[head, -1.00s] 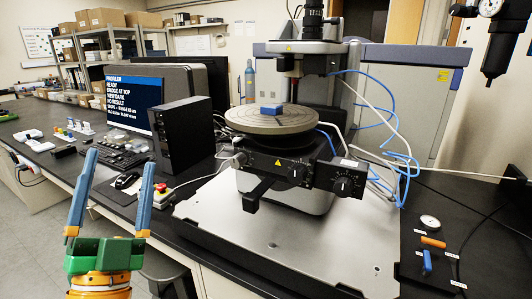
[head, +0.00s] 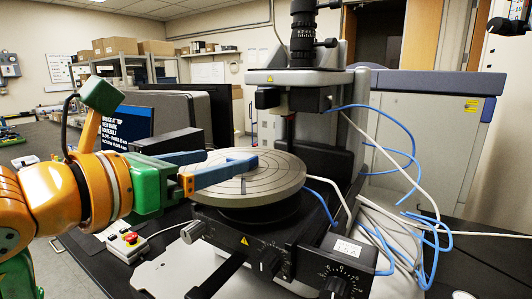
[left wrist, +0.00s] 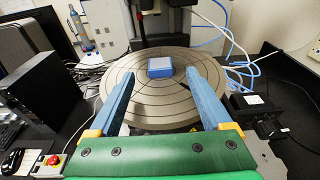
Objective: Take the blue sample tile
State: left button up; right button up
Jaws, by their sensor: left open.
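The blue sample tile (left wrist: 160,67) is a small block with a pale rim, lying on the round grey stage (left wrist: 108,90) of the profiler. My left gripper (left wrist: 160,73) is open, with its two blue fingers reaching over the stage. In the left wrist view the tile shows between the fingertips, with clear gaps on both sides. In the head view my left gripper (head: 231,158) comes in from the left over the stage (head: 285,180). There I cannot pick the tile out from the blue fingers. My right gripper is not in view.
The profiler's microscope column (head: 303,40) and bridge (head: 300,76) stand above and behind the stage. Blue and white cables (head: 385,225) loop at the right. A black control box with knobs (head: 335,262) is in front. A red stop button (head: 131,238) sits at the left.

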pick_arm(q)
jog(key=w+d+p, duration=0.1)
jog(key=p, duration=0.2)
jog(key=shift+w+r, duration=0.1)
jog(key=shift+w, duration=0.05)
jog(key=x, duration=0.1)
jog(key=p+x, duration=0.1)
jog(key=x, duration=0.1)
jog(key=shift+w+f, duration=0.1)
jog(key=shift+f, duration=0.35)
jog(key=shift+w+d+f, duration=0.1)
jog(key=shift+w+d, duration=0.05)
jog(key=shift+d, duration=0.05)
jog(key=shift+s+a, duration=0.25)
jog(key=c, duration=1.2)
grip_shut()
jog(key=shift+w+d, duration=0.1)
